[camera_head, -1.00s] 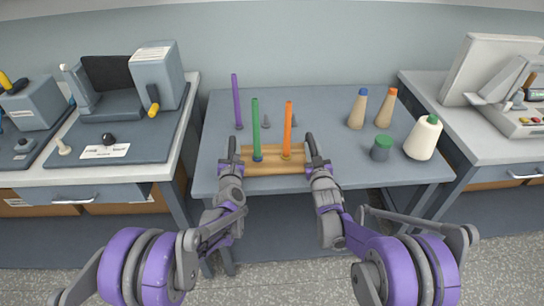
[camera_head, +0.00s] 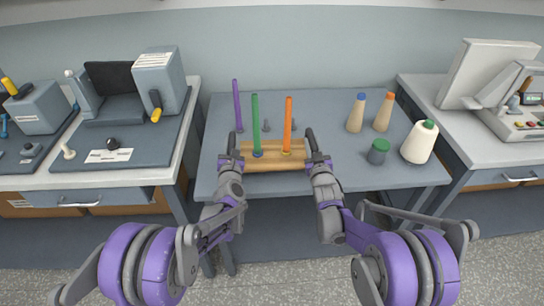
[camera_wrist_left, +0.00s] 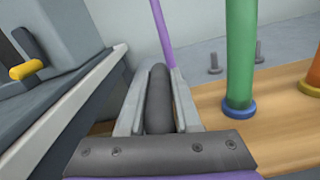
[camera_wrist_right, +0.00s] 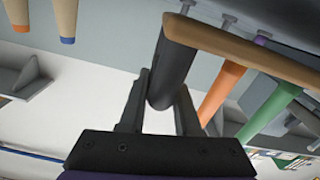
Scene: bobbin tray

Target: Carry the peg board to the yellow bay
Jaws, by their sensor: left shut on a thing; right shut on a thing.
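The peg board is a wooden board (camera_head: 275,165) near the front of the middle table, carrying a green peg (camera_head: 256,125) and an orange peg (camera_head: 288,125). It has a dark upright handle at each end. My left gripper (camera_head: 231,160) is shut on the left handle (camera_wrist_left: 158,95). My right gripper (camera_head: 317,162) is shut on the right handle (camera_wrist_right: 172,70). In the left wrist view, the green peg (camera_wrist_left: 240,50) rises from a blue collar on the board (camera_wrist_left: 200,105). Whether the board touches the table is unclear. I cannot make out a yellow bay.
A purple rod (camera_head: 237,105) and small grey pins (camera_head: 266,125) stand behind the board. Equipment desks flank the table. Its middle right is clear.

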